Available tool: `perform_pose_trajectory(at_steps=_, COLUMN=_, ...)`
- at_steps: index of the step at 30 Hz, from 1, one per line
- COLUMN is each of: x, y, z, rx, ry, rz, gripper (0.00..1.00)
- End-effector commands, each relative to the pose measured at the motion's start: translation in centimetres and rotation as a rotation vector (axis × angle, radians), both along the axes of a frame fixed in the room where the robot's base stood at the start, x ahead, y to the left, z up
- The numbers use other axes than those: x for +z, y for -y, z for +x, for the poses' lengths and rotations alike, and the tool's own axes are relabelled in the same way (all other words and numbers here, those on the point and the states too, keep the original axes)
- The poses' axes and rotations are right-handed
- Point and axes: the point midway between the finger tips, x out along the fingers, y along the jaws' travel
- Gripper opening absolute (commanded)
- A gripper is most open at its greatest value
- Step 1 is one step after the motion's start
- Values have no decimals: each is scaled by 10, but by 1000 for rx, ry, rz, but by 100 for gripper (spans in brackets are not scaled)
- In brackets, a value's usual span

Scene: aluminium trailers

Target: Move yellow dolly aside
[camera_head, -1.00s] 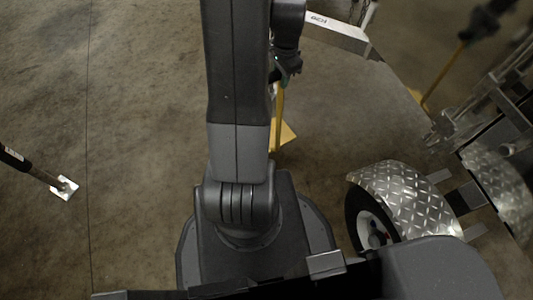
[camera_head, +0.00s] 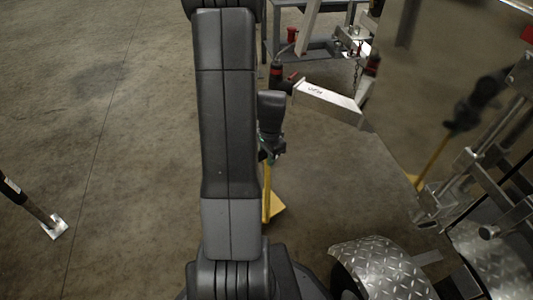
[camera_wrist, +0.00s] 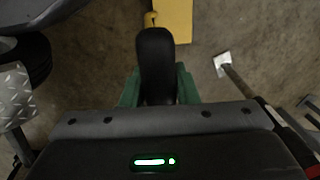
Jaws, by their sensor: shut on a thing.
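The yellow dolly shows its thin yellow upright (camera_head: 267,190) and part of its flat yellow base (camera_head: 277,208) on the concrete floor, just right of my arm in the head view. The arm hides the rest. In the wrist view the yellow base (camera_wrist: 176,20) lies beyond the fingers. My gripper (camera_head: 268,152) is shut at the top of the yellow upright and holds the dolly there. In the wrist view the gripper (camera_wrist: 158,85) shows green parts beside a black piece, which hides the grip itself.
A trailer with a diamond-plate fender (camera_head: 380,268) and reflective side stands at right. A grey table (camera_head: 315,47) stands behind. A support leg (camera_head: 50,222) is at left. Floor between is clear.

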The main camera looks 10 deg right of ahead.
Motion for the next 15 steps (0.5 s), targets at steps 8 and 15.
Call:
perform_pose_trajectory(at_steps=8, x=-17, y=1, z=2, rx=0, ry=7, rz=-2, gripper=0)
perform_pose_trajectory(at_steps=15, x=-36, y=1, z=3, rx=0, ry=9, rz=-3, gripper=0)
